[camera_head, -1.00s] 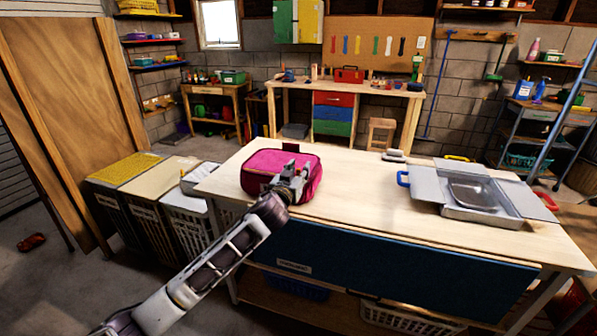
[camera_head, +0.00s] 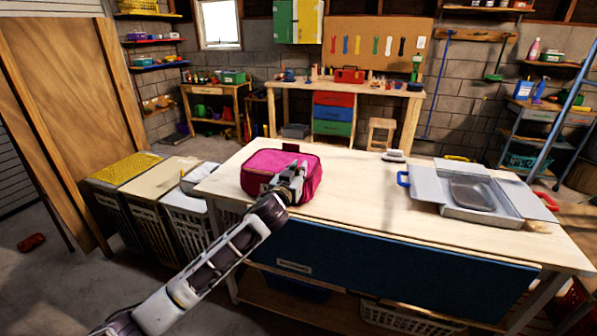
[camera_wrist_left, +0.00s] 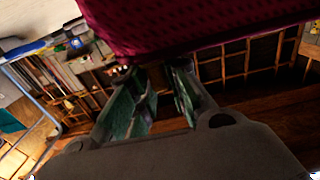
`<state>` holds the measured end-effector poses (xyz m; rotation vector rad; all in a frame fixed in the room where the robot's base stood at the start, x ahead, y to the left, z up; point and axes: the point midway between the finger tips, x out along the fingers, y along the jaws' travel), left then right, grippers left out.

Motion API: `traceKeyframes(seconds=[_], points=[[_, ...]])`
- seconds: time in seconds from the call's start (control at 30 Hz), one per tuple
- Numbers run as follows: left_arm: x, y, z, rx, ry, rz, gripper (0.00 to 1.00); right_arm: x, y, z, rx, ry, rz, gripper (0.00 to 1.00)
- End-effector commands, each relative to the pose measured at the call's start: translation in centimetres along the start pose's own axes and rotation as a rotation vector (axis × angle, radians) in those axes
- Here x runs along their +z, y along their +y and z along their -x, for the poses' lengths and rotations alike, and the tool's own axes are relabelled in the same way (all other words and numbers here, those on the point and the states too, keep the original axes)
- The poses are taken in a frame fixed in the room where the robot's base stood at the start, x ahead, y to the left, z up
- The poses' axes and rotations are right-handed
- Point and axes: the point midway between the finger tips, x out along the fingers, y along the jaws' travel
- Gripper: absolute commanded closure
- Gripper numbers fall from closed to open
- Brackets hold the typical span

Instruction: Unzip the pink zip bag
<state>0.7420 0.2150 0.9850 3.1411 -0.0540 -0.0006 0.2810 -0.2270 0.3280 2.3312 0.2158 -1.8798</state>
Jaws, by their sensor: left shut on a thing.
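The pink zip bag (camera_head: 266,165) sits on the left end of the wooden worktable (camera_head: 360,206). My left gripper (camera_head: 296,172) is at the bag's front right side, against it. In the left wrist view the bag's dark pink fabric (camera_wrist_left: 190,25) fills the top, and the fingers of my left gripper (camera_wrist_left: 160,85) reach up to its lower edge. The left gripper is shut on a small part at the bag's edge, most likely the zipper pull; the fingers hide most of it. The zipper line cannot be made out clearly. My right gripper is not in view.
A grey open case (camera_head: 471,196) with a tray inside stands at the table's right. A small pale object (camera_head: 393,156) lies at the back edge. The table's middle is clear. Lidded hampers (camera_head: 158,183) stand left of the table.

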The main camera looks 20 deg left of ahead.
Motion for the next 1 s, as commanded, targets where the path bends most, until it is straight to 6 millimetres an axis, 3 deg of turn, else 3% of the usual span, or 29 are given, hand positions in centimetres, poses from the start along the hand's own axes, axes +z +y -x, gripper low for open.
traceKeyframes(seconds=[0.37, 0.8, 1.0], points=[[0.0, -2.8, 0.0, -0.002, -0.002, -0.001, 1.00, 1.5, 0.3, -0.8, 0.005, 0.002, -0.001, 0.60], [-0.1, -9.6, 0.0, -0.003, -0.002, -0.002, 1.00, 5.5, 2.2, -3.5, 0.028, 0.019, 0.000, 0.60], [-0.1, -12.9, 0.0, -0.003, -0.002, -0.002, 1.00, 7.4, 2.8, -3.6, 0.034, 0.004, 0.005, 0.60]])
